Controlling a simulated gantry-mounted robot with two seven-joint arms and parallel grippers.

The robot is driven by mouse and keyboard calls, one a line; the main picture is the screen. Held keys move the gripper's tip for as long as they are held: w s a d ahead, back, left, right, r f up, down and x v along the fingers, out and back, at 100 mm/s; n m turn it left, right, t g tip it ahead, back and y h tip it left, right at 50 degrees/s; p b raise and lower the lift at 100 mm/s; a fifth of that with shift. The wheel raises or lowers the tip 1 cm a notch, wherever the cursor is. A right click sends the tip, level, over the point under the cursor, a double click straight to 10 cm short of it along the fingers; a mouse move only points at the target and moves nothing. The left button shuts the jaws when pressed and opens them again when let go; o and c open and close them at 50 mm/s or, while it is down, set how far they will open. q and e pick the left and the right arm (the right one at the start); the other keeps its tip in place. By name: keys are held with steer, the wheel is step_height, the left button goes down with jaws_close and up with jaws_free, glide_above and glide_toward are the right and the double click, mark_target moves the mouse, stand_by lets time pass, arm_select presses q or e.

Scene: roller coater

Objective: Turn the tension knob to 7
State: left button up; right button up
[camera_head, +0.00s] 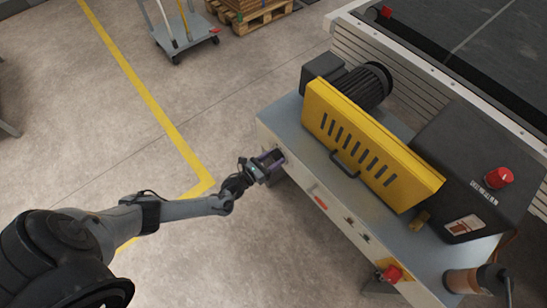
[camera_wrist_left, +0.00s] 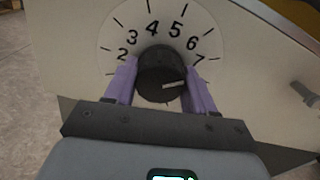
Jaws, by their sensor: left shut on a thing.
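The tension knob (camera_wrist_left: 162,72) is round and black, on a pale dial plate (camera_wrist_left: 230,40) with black numbers; 2 to 7 are readable. The white mark (camera_wrist_left: 173,85) on the knob points right, a little below the 7. My left gripper (camera_wrist_left: 161,88) has its two purple fingers on either side of the knob, shut on it. In the head view my left gripper (camera_head: 269,163) reaches the near left end of the grey machine (camera_head: 290,130). The knob is hidden there by the gripper. My right gripper is not in view.
A yellow slotted guard (camera_head: 375,143) with a black handle sits on top of the machine. Red buttons (camera_head: 498,177) and (camera_head: 392,274) are on its right part and front. A cart (camera_head: 185,35) and a pallet (camera_head: 250,15) stand far back.

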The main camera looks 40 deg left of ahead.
arm_select(q)
steer(key=shift+w+r+m, duration=0.1)
steer(key=shift+r+m, duration=0.1)
steer(key=shift+m, duration=0.4)
steer(key=o, duration=1)
steer(key=shift+o, duration=0.2)
steer(key=shift+f, duration=0.1)
steer(key=shift+s, duration=0.2)
steer(key=shift+s+a+p, duration=0.15)
steer(key=shift+s+p, duration=0.2)
steer(key=shift+s, duration=0.25)
steer(key=s+a+p, duration=0.1)
steer(key=s+p, duration=0.1)
steer(key=s, duration=0.7)
steer(key=shift+s+a, duration=0.15)
steer(key=shift+a, duration=0.1)
